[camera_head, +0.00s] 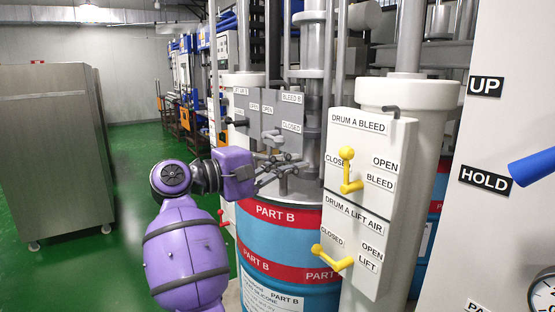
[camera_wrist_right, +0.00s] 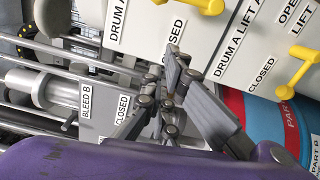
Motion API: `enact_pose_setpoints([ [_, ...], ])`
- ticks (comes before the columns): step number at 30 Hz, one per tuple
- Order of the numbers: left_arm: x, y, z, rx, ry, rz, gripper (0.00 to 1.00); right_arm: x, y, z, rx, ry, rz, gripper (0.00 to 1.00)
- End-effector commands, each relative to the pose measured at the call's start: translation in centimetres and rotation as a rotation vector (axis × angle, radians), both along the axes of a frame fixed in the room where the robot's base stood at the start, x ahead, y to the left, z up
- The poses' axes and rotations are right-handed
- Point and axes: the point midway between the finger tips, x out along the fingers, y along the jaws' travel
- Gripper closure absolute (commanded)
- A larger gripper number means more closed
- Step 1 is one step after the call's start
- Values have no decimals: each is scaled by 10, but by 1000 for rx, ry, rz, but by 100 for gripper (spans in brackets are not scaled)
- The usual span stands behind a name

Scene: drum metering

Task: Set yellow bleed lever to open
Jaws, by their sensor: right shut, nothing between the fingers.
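The yellow bleed lever (camera_head: 347,170) is on the white DRUM A BLEED panel. Its handle points up from the pivot, and its knob partly covers the CLOSED label; OPEN and BLEED are to its right. In the right wrist view part of the lever (camera_wrist_right: 205,5) shows at the top edge. My right gripper (camera_head: 296,167) is shut and empty, left of the panel and apart from the lever. Its fingers (camera_wrist_right: 180,72) also show in the wrist view, pointing toward the panels. My left gripper is not in view.
A second yellow lever (camera_head: 332,258) on the DRUM A LIFT AIR panel below points left toward CLOSED. A grey BLEED B panel (camera_head: 268,112) with levers stands behind my gripper. A blue and red drum (camera_head: 285,245) is below. A blue handle (camera_head: 532,167) juts in at right.

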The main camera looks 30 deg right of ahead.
Motion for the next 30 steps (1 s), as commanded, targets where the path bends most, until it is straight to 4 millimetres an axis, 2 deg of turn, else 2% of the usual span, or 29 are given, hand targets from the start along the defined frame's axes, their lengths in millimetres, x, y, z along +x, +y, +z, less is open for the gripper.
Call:
enact_pose_setpoints([
  [1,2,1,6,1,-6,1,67,-1,-13,4,-2,-2,-4,100],
  [6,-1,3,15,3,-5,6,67,0,-47,5,-1,-2,-3,100],
  [9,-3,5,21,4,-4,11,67,-18,-48,6,-1,-3,0,100],
  [15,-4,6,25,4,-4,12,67,-34,-52,6,-2,-1,1,100],
  [30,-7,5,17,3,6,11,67,-38,-53,3,0,-13,1,100],
])
